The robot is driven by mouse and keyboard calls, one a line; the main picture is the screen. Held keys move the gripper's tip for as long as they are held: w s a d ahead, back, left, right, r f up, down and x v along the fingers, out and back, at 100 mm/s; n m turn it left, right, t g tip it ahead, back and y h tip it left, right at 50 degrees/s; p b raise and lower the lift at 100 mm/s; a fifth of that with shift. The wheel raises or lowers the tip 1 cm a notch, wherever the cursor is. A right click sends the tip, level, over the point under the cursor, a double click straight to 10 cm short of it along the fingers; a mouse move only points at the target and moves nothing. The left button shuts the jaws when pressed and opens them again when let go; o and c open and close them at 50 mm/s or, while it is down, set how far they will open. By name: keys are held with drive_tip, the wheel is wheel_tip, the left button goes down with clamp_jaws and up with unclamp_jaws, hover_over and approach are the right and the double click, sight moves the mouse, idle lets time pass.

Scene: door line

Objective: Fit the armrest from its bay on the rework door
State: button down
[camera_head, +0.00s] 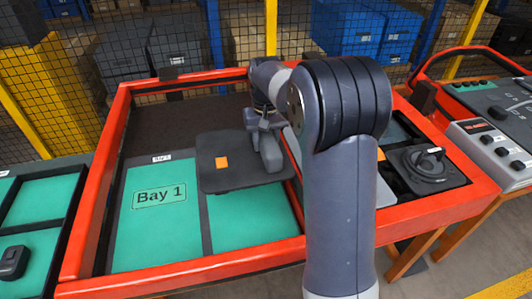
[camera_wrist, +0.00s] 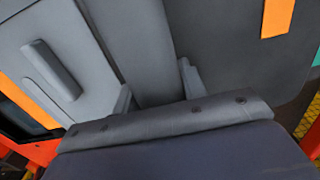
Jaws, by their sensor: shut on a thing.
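My gripper (camera_head: 262,128) is over the middle of the red-framed table and shut on a raised grey bar (camera_head: 270,152). The bar stands on the right part of a dark, round-cornered plate with an orange patch (camera_head: 221,162); together they look like the armrest. In the wrist view, the bar (camera_wrist: 140,45) runs between my fingertips (camera_wrist: 154,86), and the dark plate (camera_wrist: 220,50) lies to the right. The plate overlaps the divider beside Bay 1 (camera_head: 150,225); its height above the mat is unclear. A light grey panel (camera_wrist: 85,75), possibly the door, lies left in the wrist view; my arm mostly hides it in the head view.
The red frame (camera_head: 200,268) rims the table. A dark plate with a round part (camera_head: 428,168) lies at right. A control console (camera_head: 490,110) stands beyond it. Bay 1's green mat is bare. Wire fence and blue bins (camera_head: 350,25) are behind.

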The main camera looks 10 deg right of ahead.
drive_tip(key=shift+r+p, duration=3.75)
drive_tip(key=shift+r, duration=0.85)
drive_tip(key=shift+f, duration=0.1)
